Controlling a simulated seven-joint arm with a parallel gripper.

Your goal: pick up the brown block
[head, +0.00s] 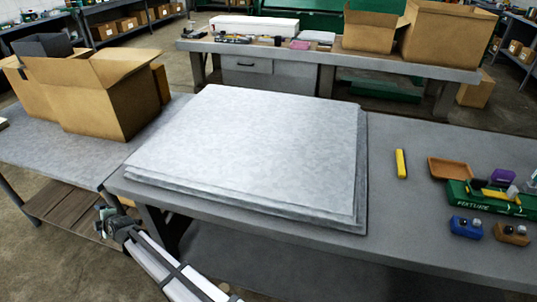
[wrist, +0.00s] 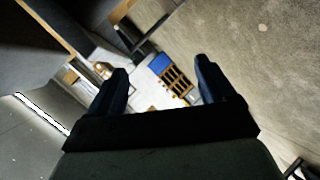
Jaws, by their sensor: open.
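A small brown block (head: 511,234) with dark and light round pieces on top sits on the grey bench at the far right in the head view. A similar blue block (head: 466,227) stands just left of it. My gripper (wrist: 162,68) is open in the wrist view, with two dark fingers apart and nothing held between them. In the head view the end of my arm is low at the left, beside the bench's front left corner and far from the brown block. I cannot make out the brown block in the wrist view.
A large stack of grey sheets (head: 255,150) covers the bench's left part. A yellow marker (head: 401,164), a brown tray (head: 451,168) and a green fixture (head: 490,199) lie to the right. Open cardboard boxes (head: 105,95) stand on the left table. Bench between sheets and blocks is clear.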

